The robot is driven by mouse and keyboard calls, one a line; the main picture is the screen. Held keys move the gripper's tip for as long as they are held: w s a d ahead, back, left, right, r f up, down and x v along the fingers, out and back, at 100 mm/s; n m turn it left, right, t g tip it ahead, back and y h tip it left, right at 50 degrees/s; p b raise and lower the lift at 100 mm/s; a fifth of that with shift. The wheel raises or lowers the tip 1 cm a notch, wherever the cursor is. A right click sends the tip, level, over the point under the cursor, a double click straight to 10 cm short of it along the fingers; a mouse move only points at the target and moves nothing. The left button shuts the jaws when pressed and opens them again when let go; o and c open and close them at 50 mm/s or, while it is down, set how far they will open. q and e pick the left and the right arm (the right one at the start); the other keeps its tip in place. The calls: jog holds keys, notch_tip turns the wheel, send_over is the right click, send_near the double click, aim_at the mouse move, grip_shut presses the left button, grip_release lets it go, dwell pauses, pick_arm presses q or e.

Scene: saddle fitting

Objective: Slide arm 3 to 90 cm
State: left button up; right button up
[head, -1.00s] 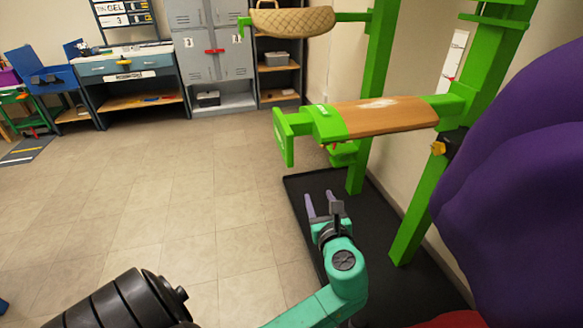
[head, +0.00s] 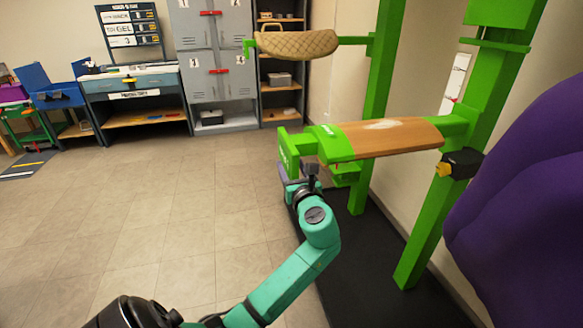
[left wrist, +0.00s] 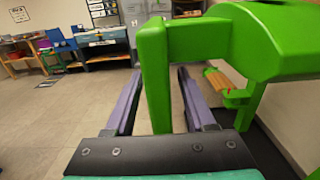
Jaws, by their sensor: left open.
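A green arm (head: 325,143) carrying a brown wooden board (head: 390,137) reaches left from a green upright (head: 440,200). Its number cannot be read. A green plate (head: 289,152) stands at its free end. In the left wrist view, a vertical green bar of this end (left wrist: 156,80) shows between my open left gripper's two purple fingers (left wrist: 160,75). In the head view my left gripper (head: 296,176) is just under the arm's free end, partly hidden; contact cannot be told. A black block with a yellow knob (head: 444,169) sits where arm meets upright. My right gripper is not seen.
A higher green arm holds a tan quilted pad (head: 297,43). A scale strip (head: 455,80) is on the wall behind. A black mat (head: 375,265) lies under the rack. A large purple shape (head: 530,190) fills the right. The tiled floor at left is clear.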

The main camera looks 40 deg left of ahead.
pick_arm(q)
grip_shut()
dwell(1.4)
